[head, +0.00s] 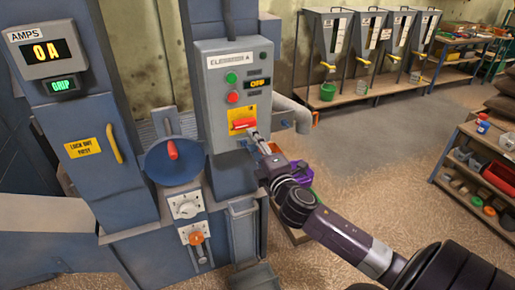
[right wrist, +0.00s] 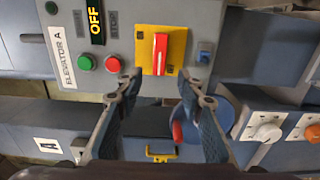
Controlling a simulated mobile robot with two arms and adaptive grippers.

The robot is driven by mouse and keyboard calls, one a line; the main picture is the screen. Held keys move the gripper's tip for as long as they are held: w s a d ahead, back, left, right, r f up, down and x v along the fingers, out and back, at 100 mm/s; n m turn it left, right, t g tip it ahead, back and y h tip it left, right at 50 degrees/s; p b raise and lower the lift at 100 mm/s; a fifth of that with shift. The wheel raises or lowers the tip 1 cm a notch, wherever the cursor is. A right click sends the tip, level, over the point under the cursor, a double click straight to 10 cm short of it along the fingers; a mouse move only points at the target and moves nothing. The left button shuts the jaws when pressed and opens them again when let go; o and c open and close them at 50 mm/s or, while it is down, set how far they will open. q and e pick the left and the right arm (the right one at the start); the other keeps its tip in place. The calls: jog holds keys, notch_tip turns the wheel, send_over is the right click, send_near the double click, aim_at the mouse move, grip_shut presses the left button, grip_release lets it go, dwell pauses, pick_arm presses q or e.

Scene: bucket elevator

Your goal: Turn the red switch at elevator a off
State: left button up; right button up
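The grey control box (head: 233,75) labelled elevator A carries a red switch handle (head: 243,123) on a yellow plate. The handle lies horizontal in the head view. In the right wrist view the red switch (right wrist: 160,53) is plain, and the lit display (right wrist: 96,21) reads OFF. My right gripper (head: 254,134) is in front of the box by the switch. In the right wrist view its fingers (right wrist: 160,84) are spread, with nothing between them, and the handle is just beyond the tips. I cannot tell whether they touch the plate. My left gripper is out of view.
A green button (head: 231,77) and a red button (head: 233,97) sit above the switch. An AMPS display (head: 46,52) reads 0 A at left. Below are a blue wheel (head: 160,165) and two dials. Shelves stand at right; the floor between is open.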

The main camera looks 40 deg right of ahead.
jog(key=shift+v, duration=1.45)
notch_tip(320, 180, down, 25)
jog(key=s+d+m+g+b, duration=0.1)
jog(key=s+d+m+g, duration=0.15)
jog(key=g, duration=0.25)
jog(key=s+a+f+m+g, duration=0.1)
jog(key=s+f+m, duration=0.1)
jog(key=s+f, duration=0.35)
jog(key=s+a+f+m+g+y+b, duration=0.1)
jog(key=s+f+g, duration=0.1)
jog(key=f, duration=0.7)
jog(key=s+a+f+m+g, duration=0.15)
jog(key=s+f, duration=0.25)
jog(key=f, duration=0.4)
jog(key=s+a+f+m+g+y, duration=0.1)
jog(key=s+a+f+m+g, duration=0.1)
jog(key=s+a+f, duration=0.2)
jog(key=s+a+f+m+g+y+b, duration=0.1)
jog(key=s+a+f, duration=0.4)
jog(key=s+f, duration=0.5)
jog(key=s+a+f+m+g+y, duration=0.1)
jog(key=s+a+f+m+g, duration=0.2)
jog(key=s+f, duration=0.5)
jog(key=s+a+g, duration=0.1)
jog(key=s+a, duration=0.1)
jog(key=s, duration=1.1)
jog(key=shift+a, duration=0.25)
